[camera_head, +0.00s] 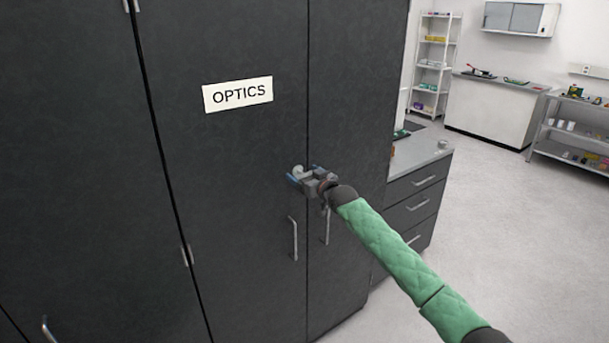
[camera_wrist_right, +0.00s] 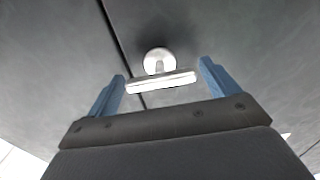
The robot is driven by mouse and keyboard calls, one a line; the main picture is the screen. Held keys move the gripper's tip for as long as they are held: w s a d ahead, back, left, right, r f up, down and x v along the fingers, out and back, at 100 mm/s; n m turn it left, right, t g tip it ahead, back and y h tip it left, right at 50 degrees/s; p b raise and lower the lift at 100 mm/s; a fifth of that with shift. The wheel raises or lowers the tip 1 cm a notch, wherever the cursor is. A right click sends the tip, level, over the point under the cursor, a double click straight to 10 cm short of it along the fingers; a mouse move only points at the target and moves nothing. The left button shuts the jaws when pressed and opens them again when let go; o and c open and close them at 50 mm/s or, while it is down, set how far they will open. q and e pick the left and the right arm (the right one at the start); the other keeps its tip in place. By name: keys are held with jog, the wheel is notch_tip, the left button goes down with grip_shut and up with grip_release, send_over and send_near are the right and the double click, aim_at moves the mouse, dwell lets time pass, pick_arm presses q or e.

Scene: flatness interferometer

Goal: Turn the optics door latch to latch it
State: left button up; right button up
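The dark optics door (camera_head: 225,190) carries a white label reading OPTICS (camera_head: 238,94) and looks closed against the door beside it. The latch (camera_head: 298,170) sits near the door's right edge, partly hidden by my right gripper (camera_head: 304,175). In the right wrist view the latch has a round silvery base (camera_wrist_right: 159,60) and a pale bar handle (camera_wrist_right: 161,82) lying nearly level across the view. My right gripper (camera_wrist_right: 163,85) is open, with one blue finger beyond each end of the bar. No clear contact shows. My left gripper is not in view.
Vertical bar handles (camera_head: 293,238) hang below the latch on both doors. A grey drawer unit (camera_head: 412,200) stands to the right of the cabinet. A white shelf rack (camera_head: 434,65) and a bench (camera_head: 490,110) are at the back. The floor (camera_head: 480,210) at right is clear.

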jog(key=c, duration=0.8)
